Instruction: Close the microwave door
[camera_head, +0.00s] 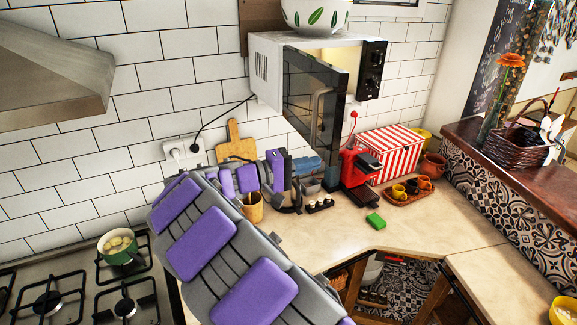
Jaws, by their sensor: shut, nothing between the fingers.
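The white microwave (265,72) is mounted high on the tiled wall. Its dark glass door (303,98) stands open, hinged at the left and swung out toward me, with a handle on it. The warm-lit inside (330,56) shows above and behind the door, and the control panel (373,68) is at the right. My purple and grey arm reaches up from the bottom and bends right over the counter. My gripper (291,203) is shut and empty, small in view, below the door and apart from it; its fingertips are hard to make out.
A bowl (315,15) sits on the microwave. A stove with a green pot (119,254) is at left.

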